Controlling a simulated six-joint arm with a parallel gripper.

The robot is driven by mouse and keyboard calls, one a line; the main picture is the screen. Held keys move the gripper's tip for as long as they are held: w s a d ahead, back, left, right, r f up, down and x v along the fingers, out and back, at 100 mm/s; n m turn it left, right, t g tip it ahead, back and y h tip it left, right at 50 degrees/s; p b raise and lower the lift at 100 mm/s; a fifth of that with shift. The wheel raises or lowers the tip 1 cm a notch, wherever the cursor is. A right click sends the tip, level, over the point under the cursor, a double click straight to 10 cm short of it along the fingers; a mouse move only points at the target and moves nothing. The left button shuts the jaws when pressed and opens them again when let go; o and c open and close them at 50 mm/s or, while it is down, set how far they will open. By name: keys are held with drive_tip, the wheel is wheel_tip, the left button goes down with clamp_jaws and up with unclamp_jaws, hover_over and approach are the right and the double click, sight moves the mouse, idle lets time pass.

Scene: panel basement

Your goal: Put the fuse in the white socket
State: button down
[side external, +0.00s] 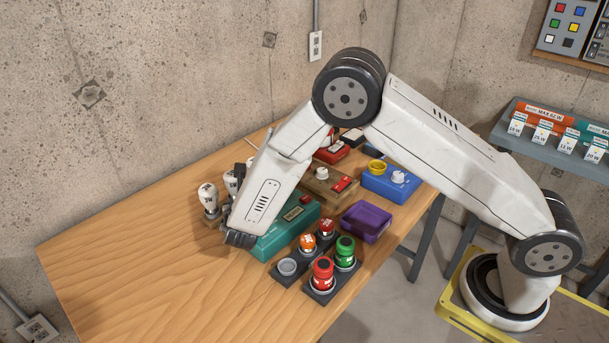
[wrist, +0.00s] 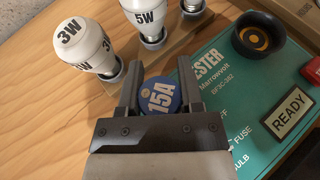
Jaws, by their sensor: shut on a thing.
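My gripper (wrist: 158,78) is shut on a blue fuse (wrist: 160,97) marked 15A, in the wrist view. The fuse sits between the two dark fingers, next to the teal tester; I cannot tell whether it touches the table. In the side view my arm hides the fuse and the fingertips. The white socket (side external: 287,267) looks like an empty pale ring on a dark block, at the near left of the fuse group. Orange (side external: 307,243), dark red (side external: 327,227), green (side external: 345,247) and bright red (side external: 322,272) fuses stand in the neighbouring sockets.
The teal tester (side external: 287,232) lies between my gripper and the sockets. A wooden rack with white bulbs (side external: 209,198) stands beside my gripper, close in the wrist view too (wrist: 82,45). A purple tray (side external: 367,222) is right of the sockets. The table's left part (side external: 130,260) is clear.

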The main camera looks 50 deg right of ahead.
drive_tip(key=shift+f, duration=0.1)
drive_tip(key=c, duration=0.5)
unclamp_jaws()
drive_tip(key=shift+c, duration=0.2)
drive_tip(key=v, duration=1.1)
idle(0.5)
drive_tip(key=shift+f, duration=0.1)
